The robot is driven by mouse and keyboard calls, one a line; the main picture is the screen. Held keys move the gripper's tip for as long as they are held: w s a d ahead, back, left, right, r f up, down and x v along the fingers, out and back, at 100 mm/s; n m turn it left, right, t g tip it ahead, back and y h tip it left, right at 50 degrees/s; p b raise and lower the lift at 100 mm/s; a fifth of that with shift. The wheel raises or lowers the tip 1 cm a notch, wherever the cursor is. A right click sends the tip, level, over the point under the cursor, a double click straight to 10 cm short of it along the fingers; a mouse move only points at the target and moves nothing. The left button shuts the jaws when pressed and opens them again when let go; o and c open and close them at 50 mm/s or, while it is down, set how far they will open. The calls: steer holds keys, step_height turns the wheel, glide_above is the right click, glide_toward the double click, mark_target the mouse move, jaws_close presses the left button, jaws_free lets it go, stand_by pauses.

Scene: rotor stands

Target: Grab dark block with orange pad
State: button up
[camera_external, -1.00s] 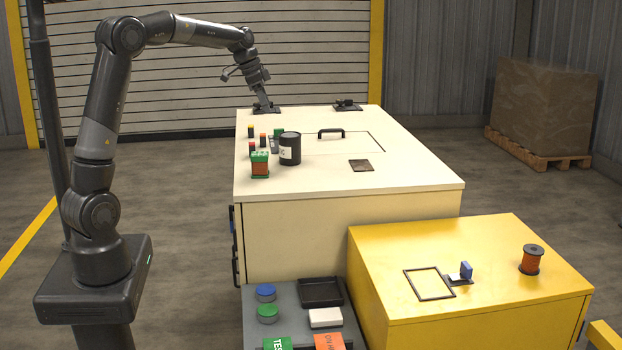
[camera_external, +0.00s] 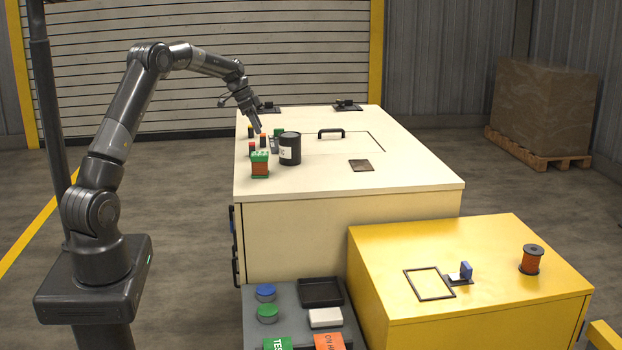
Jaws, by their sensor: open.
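Several small dark blocks with coloured tops stand on the left side of the cream cabinet top. One dark block with an orange-red top (camera_external: 262,138) is directly below my gripper (camera_external: 257,129). Another with a red top (camera_external: 252,148) is nearer the camera, and one with a yellow-orange top (camera_external: 250,132) is farther back at the left. The tops are too small to tell their exact shades apart. My gripper is open, pointing down with its tips just above or beside the blocks. Whether it touches one cannot be told.
A small green item (camera_external: 279,132) is just right of the blocks. A black handle (camera_external: 331,133) rises from the cabinet top (camera_external: 400,172), whose right side is mostly clear.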

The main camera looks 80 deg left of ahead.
mark_target(262, 134)
steer(key=x, duration=0.5)
steer(key=shift+w+a, duration=0.1)
steer(key=shift+a, duration=0.2)
steer(key=shift+c, duration=0.3)
steer(key=c, duration=1)
